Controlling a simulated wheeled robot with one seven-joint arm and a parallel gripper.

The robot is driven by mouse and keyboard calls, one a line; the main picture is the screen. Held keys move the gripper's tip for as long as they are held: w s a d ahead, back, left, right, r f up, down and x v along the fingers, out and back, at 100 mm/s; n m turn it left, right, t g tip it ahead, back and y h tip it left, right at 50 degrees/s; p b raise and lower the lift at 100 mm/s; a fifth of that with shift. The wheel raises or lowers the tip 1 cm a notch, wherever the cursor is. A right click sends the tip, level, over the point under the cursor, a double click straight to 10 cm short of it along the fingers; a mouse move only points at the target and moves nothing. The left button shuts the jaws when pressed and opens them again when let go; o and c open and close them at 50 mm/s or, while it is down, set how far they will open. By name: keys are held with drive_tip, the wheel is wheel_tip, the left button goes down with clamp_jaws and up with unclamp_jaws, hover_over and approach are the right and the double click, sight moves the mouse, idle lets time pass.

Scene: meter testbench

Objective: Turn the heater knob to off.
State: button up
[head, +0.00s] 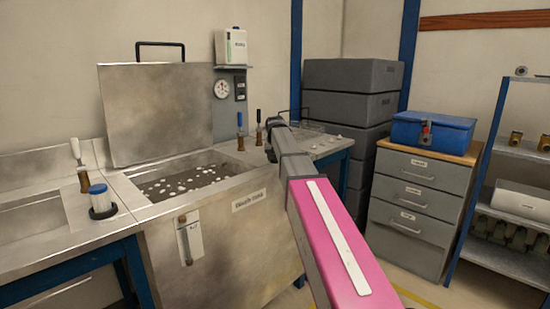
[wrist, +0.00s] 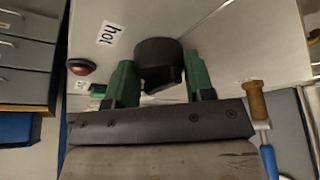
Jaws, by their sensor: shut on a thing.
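In the wrist view, the heater knob (wrist: 158,52) is a black round knob with a raised grip bar, on a pale panel (wrist: 225,50). My gripper (wrist: 161,80) has its two green fingers on either side of the knob's grip bar, shut on it. A label reading "hot" (wrist: 111,34) appears upside down beside the knob. The knob's pointer direction cannot be made out. In the head view, my gripper (head: 273,128) is small and dark at the far end of my pink arm, by the right end of the steel bath (head: 215,225); the knob is hidden there.
A red button (wrist: 82,66) sits beside the knob. A blue-handled brass valve (wrist: 258,105) stands near my gripper's other side. The bath's raised lid (head: 157,110) is to the left. Grey crates (head: 350,75) and a drawer cabinet (head: 415,205) stand to the right.

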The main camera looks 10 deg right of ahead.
drive_tip(key=n+y, duration=0.1)
drive_tip(key=n, duration=0.3)
drive_tip(key=shift+d+n+y, duration=0.1)
drive_tip(key=shift+n+y, duration=0.2)
drive_tip(key=shift+y, duration=0.1)
drive_tip(key=n, duration=0.2)
drive_tip(key=n+y, duration=0.1)
drive_tip(key=n, duration=0.1)
drive_tip(key=shift+w+n+g+y, duration=0.1)
drive_tip(key=shift+n+g+y, duration=0.2)
drive_tip(key=shift+g, duration=0.1)
drive_tip(key=n+g+y, duration=0.1)
drive_tip(key=n, duration=0.3)
drive_tip(key=shift+d, duration=0.1)
drive_tip(key=shift+n+g+y, duration=0.3)
drive_tip(key=shift+n+g, duration=0.6)
drive_tip(key=shift+n, duration=1.3)
drive_tip(key=o, duration=0.9)
